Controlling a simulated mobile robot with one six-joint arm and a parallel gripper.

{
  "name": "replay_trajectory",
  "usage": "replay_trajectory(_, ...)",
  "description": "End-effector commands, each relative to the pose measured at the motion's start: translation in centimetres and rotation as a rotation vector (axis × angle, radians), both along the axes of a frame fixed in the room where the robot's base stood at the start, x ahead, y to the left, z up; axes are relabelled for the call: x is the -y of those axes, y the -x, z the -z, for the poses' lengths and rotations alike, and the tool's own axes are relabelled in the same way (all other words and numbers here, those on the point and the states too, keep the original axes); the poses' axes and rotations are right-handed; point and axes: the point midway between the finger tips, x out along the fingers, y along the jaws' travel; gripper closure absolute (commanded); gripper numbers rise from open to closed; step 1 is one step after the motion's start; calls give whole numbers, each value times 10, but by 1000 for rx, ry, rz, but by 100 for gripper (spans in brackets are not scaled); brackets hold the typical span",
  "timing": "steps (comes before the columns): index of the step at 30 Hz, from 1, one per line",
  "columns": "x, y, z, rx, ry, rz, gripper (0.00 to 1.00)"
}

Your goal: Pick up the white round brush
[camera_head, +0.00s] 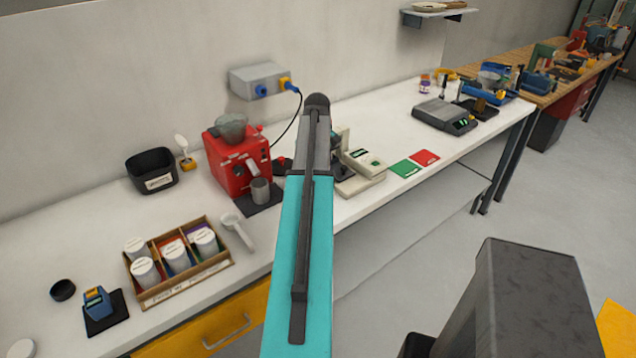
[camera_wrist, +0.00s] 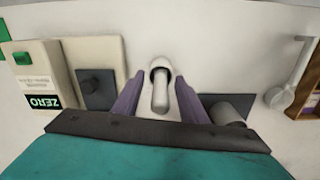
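My gripper (camera_wrist: 161,98) is open, with one purple-grey finger on each side of the brush and a visible gap to both. I cannot tell how far above the worktop the fingertips are. In the head view my teal arm hides both the brush and the gripper.
In the head view, a red coffee grinder (camera_head: 228,165) stands left of my arm, with a box of canisters (camera_head: 190,285) nearer.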

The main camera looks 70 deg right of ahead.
Motion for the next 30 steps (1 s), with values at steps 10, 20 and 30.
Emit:
replay_trajectory(10,0,0,0,0,0,1,97)
replay_trajectory(20,0,1,-1,0,0,1,100)
replay_trajectory(30,1,0,-17,1,2,1,100)
